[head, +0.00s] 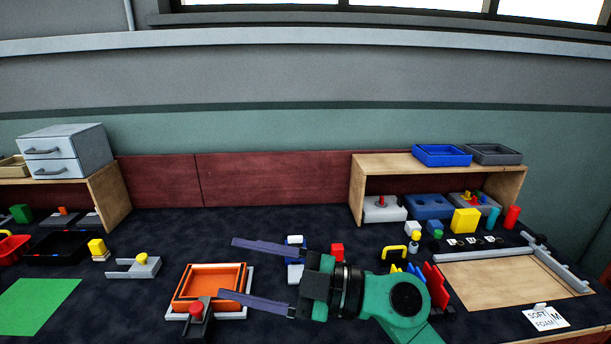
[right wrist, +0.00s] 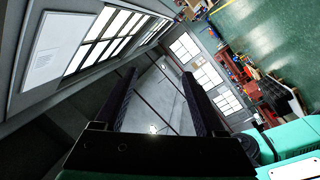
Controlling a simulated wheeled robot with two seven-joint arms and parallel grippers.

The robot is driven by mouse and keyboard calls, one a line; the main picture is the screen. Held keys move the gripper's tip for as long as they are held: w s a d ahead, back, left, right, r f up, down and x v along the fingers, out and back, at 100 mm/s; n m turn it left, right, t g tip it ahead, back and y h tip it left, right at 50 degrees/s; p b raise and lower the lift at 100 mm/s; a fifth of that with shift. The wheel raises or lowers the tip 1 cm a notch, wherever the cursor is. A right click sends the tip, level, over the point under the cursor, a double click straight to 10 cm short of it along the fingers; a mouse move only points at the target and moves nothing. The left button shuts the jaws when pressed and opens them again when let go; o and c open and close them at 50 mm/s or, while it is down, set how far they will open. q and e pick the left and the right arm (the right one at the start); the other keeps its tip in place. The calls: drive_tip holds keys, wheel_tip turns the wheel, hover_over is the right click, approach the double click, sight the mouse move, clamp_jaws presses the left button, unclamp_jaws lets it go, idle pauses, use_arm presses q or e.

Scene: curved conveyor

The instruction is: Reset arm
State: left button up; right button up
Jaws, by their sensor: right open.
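My right gripper (head: 250,270) reaches in from the lower right in the head view. Its two long dark fingers point left, wide apart, with nothing between them. The fingers hang over the area of the orange tray (head: 242,286), and the lower one crosses in front of the tray's right side. In the right wrist view my right gripper (right wrist: 160,85) also shows both fingers apart and empty, against windows, wall and floor of the room. My left gripper is in neither view.
A red-knobbed fixture (head: 197,318) stands at the tray's front. A green mat (head: 38,305) lies at left. A wooden shelf (head: 440,165) with blue and grey bins stands at back right, a wooden board (head: 515,285) in front. The dark table is clear at back centre.

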drive_tip(key=w+d+r+m+t+y, duration=0.1)
drive_tip(key=w+d+r+m+t, duration=0.35)
drive_tip(key=t, duration=0.35)
drive_tip(key=w+d+f+m+t+h, duration=0.2)
drive_tip(key=w+d+m+t+h, duration=0.1)
drive_tip(key=d+m+t+h, duration=0.3)
drive_tip(key=w+d+f+m+t+h, duration=0.1)
drive_tip(key=w+d+m+t+h, duration=0.25)
drive_tip(key=d+m+h, duration=0.45)
drive_tip(key=s+d+f+m+g+h, duration=0.1)
drive_tip(key=d+f+m+g+h, duration=0.25)
drive_tip(key=d+f, duration=0.45)
drive_tip(key=s+d+f+m+g+h, duration=0.2)
drive_tip(key=d+f+g+h, duration=0.15)
drive_tip(key=f, duration=0.75)
drive_tip(key=s+d+f+n+g+y, duration=0.1)
drive_tip(key=s+f+n+g, duration=0.1)
drive_tip(key=s+f+g, duration=1.15)
drive_tip(key=s+f+t+p, duration=0.1)
drive_tip(key=s+f, duration=0.2)
drive_tip(key=f, duration=1)
drive_tip(key=s+f+t, duration=0.1)
drive_tip(key=s+f, duration=0.3)
drive_tip(key=f, duration=0.8)
drive_tip(key=s+d+f+g+p, duration=0.1)
drive_tip(key=s+d+f, duration=0.2)
drive_tip(key=s+f, duration=0.9)
drive_tip(key=s, duration=0.4)
drive_tip(key=shift+d+f, duration=0.15)
drive_tip(key=shift+f, duration=0.2)
